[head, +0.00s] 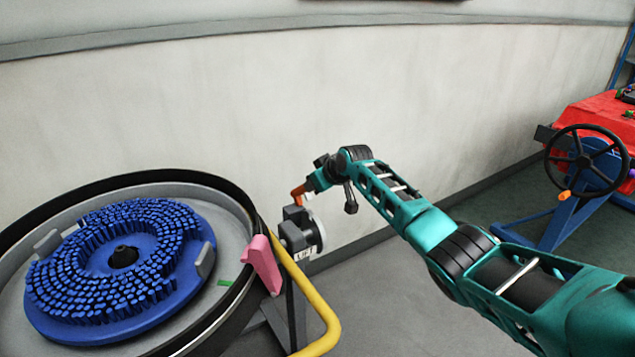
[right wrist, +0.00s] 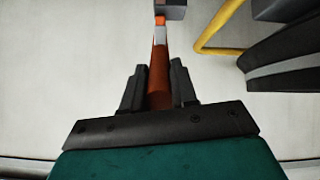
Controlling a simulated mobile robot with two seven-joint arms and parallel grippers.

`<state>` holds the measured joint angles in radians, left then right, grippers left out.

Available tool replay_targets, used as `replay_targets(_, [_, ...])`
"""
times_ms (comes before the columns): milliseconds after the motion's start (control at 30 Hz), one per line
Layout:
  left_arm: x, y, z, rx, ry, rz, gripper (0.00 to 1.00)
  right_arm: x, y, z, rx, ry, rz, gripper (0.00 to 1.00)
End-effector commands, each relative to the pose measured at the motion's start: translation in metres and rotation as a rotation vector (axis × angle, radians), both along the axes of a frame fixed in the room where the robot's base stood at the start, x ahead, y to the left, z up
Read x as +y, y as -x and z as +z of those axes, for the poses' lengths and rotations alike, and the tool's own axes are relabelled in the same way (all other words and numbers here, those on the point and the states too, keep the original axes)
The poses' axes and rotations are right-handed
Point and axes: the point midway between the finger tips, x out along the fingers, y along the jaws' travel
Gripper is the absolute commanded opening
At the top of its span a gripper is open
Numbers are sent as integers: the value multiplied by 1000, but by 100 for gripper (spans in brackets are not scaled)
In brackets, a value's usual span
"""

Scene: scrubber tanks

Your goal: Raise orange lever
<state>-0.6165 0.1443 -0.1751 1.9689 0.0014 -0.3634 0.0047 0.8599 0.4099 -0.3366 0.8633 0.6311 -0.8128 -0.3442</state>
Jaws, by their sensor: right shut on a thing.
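The orange lever (head: 298,191) sticks up from a dark grey valve-like fitting (head: 292,237) to the right of the round tank. My right gripper (head: 306,187) is at the lever's upper end in the head view. In the right wrist view the lever (right wrist: 159,60) runs up between the two dark fingers of my right gripper (right wrist: 158,88), which are shut on it. The lever's far end meets a grey block (right wrist: 170,10) at the top of that view. My left gripper is not in view.
The round tank (head: 233,190) holds a blue bristled disc (head: 60,325). A pale wall (head: 200,110) is behind. A black handwheel (head: 587,160) is at the right.

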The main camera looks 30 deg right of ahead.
Motion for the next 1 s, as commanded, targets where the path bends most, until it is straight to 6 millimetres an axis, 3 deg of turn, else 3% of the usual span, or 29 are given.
replay_targets(267, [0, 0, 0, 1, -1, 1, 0, 0, -2, 5, -10, -2, -1, 0])
replay_targets(300, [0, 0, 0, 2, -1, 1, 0, 0, -2, 5, -11, -3, -1, 31])
replay_targets(533, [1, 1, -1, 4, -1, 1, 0, 0, -1, 3, -7, -2, -1, 53])
replay_targets(1000, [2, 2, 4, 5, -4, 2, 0, -1, 9, 12, -6, -1, 0, 53])
